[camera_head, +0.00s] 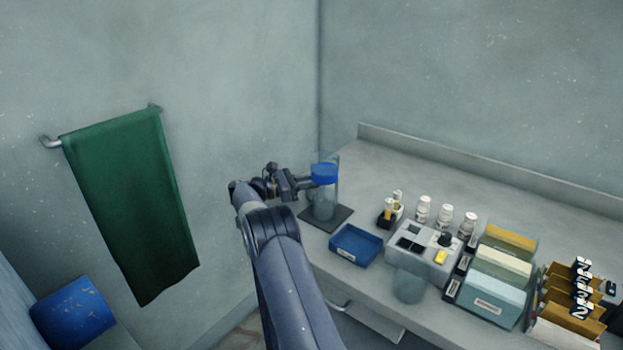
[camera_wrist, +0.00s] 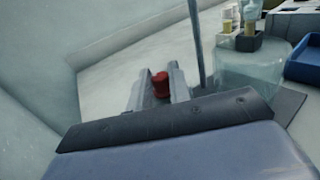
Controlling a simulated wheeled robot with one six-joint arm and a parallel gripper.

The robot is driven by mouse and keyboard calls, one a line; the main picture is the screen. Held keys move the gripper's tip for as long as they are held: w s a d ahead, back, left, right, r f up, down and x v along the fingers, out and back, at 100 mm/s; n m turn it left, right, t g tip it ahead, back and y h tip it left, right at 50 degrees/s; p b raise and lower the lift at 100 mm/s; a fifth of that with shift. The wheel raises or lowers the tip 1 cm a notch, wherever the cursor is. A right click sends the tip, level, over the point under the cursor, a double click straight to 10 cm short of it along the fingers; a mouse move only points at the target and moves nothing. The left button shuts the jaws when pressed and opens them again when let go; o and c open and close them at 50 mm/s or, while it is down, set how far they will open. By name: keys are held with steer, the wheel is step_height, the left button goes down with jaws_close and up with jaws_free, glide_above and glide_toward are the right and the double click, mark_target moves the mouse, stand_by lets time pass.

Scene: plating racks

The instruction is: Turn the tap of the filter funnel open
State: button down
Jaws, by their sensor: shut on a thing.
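The filter funnel (camera_head: 325,174) has a blue top and stands over a clear vessel (camera_head: 323,206) on a dark base plate (camera_head: 341,219), at the left end of the counter. My gripper (camera_head: 308,182) reaches it from the left, level with the blue part. In the wrist view the two fingers of my gripper (camera_wrist: 160,88) are on either side of a small red tap handle (camera_wrist: 161,80), shut on it. The clear vessel (camera_wrist: 248,68) and an upright rod (camera_wrist: 195,45) are to the right there. The tap is hidden in the head view, and its angle is hard to tell.
A blue tray (camera_head: 356,245) lies in front of the base plate. A grey block (camera_head: 425,242), white bottles (camera_head: 445,216) and file boxes (camera_head: 498,295) stand farther right. A green towel (camera_head: 132,200) hangs on the left wall. The counter behind is clear.

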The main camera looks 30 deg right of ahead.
steer(key=shift+r+m+g, duration=0.15)
steer(key=shift+m+g, duration=0.25)
steer(key=shift+g, duration=0.1)
steer(key=c, duration=1.3)
jaws_free()
steer(key=shift+c, duration=0.2)
steer(key=shift+a, duration=0.1)
steer(key=v, duration=0.7)
steer(key=shift+w+a, duration=0.15)
steer(key=shift+w, duration=0.05)
steer(key=shift+o, duration=0.2)
